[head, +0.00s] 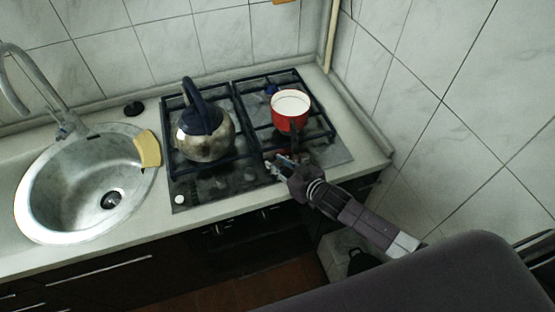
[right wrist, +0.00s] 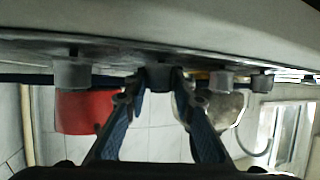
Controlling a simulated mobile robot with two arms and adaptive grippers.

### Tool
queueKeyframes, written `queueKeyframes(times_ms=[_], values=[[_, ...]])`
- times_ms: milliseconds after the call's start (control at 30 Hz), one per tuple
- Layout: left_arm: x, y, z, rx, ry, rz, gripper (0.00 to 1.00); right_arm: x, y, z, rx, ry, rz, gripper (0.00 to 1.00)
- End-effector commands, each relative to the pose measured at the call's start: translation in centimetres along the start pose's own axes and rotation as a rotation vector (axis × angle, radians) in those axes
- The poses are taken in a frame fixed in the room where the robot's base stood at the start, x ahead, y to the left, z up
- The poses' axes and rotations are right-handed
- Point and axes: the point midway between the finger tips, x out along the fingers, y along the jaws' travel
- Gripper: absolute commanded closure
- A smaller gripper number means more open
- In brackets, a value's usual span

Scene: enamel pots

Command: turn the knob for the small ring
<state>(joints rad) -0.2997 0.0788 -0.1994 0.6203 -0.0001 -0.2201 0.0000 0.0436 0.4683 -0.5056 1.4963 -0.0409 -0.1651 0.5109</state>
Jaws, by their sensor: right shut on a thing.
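The hob (head: 345,156) has knobs along its front edge. My right gripper (head: 279,167) is at the hob's front right, below the red pot. In the right wrist view, its two blue-grey fingers (right wrist: 158,97) close around a grey knob (right wrist: 160,76), one finger on each side. Another grey knob (right wrist: 72,75) is to its left in that view, and two more (right wrist: 222,82) are to its right. The frames do not show clearly which ring the held knob serves. My left gripper is not in view.
A red pot (head: 288,124) with pale contents stands on the right side of the hob. A steel kettle (head: 204,142) with a dark blue handle stands on the left. A round sink (head: 40,205) with a yellow cloth (head: 148,149) on its rim is farther left. A tiled wall (head: 440,90) bounds the right.

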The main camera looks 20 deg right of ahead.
Motion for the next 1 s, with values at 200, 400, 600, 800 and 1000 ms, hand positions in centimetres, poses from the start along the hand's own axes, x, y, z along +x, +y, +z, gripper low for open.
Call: queueKeyframes(times_ms=[200, 400, 600, 800, 1000], values=[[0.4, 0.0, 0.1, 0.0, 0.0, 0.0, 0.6, 0.1, 0.5, 0.0, -0.063, 0.0, -0.119, 1.0], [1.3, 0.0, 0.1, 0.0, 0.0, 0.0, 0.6, 0.2, 0.5, 0.0, -0.104, 0.002, -0.222, 1.0], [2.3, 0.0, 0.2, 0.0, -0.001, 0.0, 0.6, 0.2, 0.4, 0.0, -0.14, 0.003, -0.312, 1.0], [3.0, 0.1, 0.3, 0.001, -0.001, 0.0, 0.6, 0.2, 0.3, -0.1, -0.165, 0.003, -0.38, 1.0], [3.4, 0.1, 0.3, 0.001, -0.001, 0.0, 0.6, 0.1, 0.3, -0.1, -0.179, 0.002, -0.42, 1.0]])
